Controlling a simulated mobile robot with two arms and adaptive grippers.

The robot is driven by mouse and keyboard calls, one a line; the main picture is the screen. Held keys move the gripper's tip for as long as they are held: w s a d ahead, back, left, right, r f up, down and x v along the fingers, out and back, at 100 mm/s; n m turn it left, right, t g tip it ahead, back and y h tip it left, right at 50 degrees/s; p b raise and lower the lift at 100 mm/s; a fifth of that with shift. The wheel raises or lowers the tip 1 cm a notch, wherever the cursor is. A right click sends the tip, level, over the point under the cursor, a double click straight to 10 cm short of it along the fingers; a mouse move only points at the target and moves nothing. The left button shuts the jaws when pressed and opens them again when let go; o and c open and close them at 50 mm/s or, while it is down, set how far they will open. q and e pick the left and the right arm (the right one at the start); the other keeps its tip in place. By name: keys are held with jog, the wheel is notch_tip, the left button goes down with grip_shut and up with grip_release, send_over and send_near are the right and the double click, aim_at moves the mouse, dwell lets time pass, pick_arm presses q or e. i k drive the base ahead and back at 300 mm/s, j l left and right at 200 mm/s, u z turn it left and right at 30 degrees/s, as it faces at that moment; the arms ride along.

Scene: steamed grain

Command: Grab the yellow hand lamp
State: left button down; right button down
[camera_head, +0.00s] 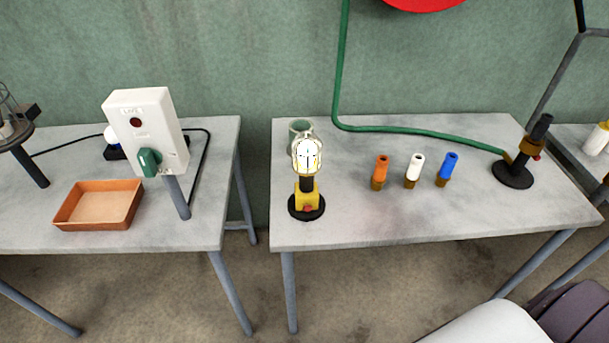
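A small device (307,192) stands upright near the left end of the right table. It has a round black base, a yellow block with a red spot, a black post and a round white face with dark marks and some yellow at its rim. I cannot tell whether this is the lamp. A small yellow piece (604,125) shows at the right edge, cut off by the frame, by a white cylinder (596,140). Neither of my grippers is in view.
Orange (381,168), white (414,168) and blue (448,167) nozzles stand on the right table (440,225). A green hose (400,129) runs to a black stand (514,173). The left table (215,215) bears an orange tray (68,219) and a white switch box (150,118).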

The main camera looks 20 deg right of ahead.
aim_at(306, 164)
jog(key=j+z, duration=0.2)
jog(key=z, duration=0.2)
jog(key=j+z, duration=0.2)
jog(key=z, duration=0.2)
jog(key=i, duration=0.05)
